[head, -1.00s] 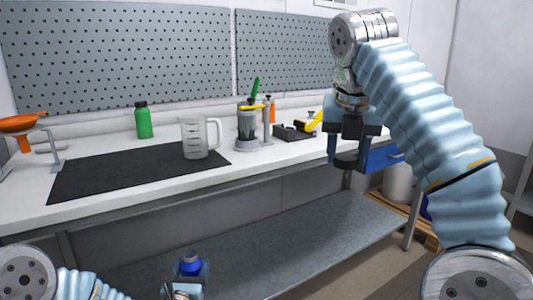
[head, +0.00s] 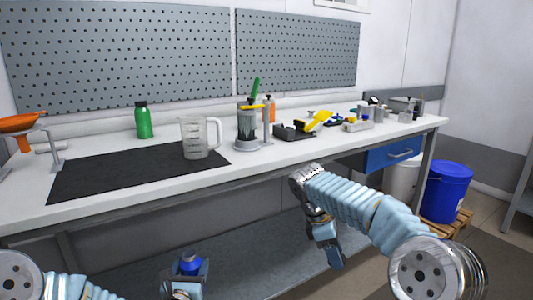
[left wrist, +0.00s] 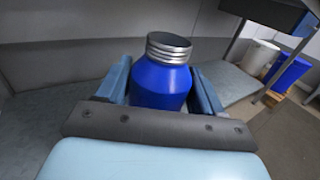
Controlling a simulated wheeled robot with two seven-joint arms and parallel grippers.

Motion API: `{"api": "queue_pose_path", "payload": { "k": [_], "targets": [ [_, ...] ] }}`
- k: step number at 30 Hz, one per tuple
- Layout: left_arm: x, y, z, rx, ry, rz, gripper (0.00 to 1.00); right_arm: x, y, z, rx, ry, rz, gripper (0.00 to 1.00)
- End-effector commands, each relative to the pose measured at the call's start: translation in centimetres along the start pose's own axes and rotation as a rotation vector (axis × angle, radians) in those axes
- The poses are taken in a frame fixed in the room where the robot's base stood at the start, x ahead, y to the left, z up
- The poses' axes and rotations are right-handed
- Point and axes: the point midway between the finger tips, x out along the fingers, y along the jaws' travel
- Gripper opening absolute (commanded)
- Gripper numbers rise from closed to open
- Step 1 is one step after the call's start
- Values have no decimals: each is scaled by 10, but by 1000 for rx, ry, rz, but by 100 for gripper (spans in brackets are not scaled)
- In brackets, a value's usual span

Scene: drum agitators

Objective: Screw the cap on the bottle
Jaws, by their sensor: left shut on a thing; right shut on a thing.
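A blue bottle (head: 190,264) stands upright in my left gripper (head: 187,272) at the bottom of the head view. In the left wrist view the bottle (left wrist: 160,84) sits between the two blue fingers, and its silver threaded neck is bare and points up. My right gripper (head: 327,252) hangs low in front of the bench, to the right of the bottle and apart from it. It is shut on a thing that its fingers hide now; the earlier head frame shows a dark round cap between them.
The white workbench (head: 120,207) runs behind both grippers, with a black mat (head: 120,174), a clear jug (head: 196,138), a green bottle (head: 143,121) and a drum-like stand (head: 247,130). A blue bin (head: 446,192) stands at the right. The space between my grippers is clear.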

Motion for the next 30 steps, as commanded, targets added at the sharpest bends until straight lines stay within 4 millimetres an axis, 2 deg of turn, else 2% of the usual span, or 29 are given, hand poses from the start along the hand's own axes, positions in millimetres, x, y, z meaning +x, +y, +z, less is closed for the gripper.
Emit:
{"api": "queue_pose_path", "payload": {
  "k": [1,3,9,12,15,21,30],
  "targets": [
    [0,0,1,0,-2,0,12,26,-4,-4,99,-4,-53,20],
    [0,0,1,0,-2,0,12,57,-13,-9,259,-3,-118,20],
    [0,0,1,0,-2,0,12,143,-51,-21,713,-3,-305,20],
    [0,0,1,0,-2,0,12,176,-73,-25,915,-1,-387,20],
    [0,0,1,0,-2,0,12,200,-94,-29,1075,1,-451,20],
    [0,0,1,0,-2,0,12,222,-116,-32,1246,4,-516,20],
    [0,0,1,0,-2,0,12,225,-119,-33,1272,5,-525,20]
  ]
}}
